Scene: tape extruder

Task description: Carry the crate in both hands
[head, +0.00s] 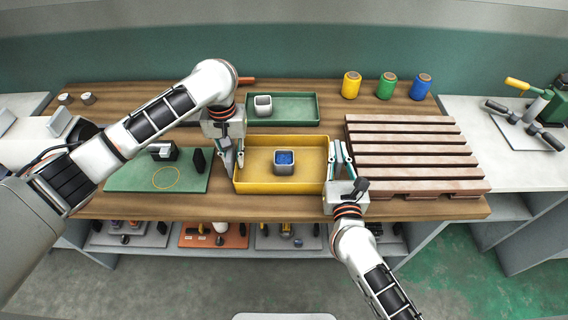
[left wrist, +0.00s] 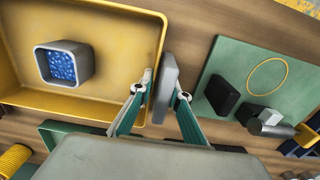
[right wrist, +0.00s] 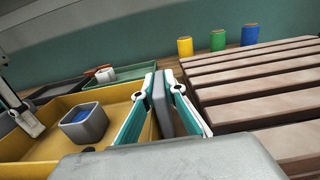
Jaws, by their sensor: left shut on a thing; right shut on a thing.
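The crate is a yellow, shallow open box (head: 280,188) at the middle of the wooden bench. A small grey cup (head: 284,168) with blue pellets stands upright inside it. My left gripper (head: 234,158) is shut on the crate's left wall, and my right gripper (head: 338,158) is shut on its right wall. The left wrist view shows the crate (left wrist: 105,22) with its wall running to the fingers. The right wrist view shows the crate (right wrist: 40,145) beside the fingers, which partly hide its wall. I cannot tell whether the crate is clear of the bench.
A brown slatted pallet (head: 410,150) lies right of the crate, close to my right gripper. A green tray (head: 290,104) with a grey cup (head: 263,105) is behind it. A green mat (head: 125,178) with small items lies left. Coloured spools (head: 387,87) stand at the back.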

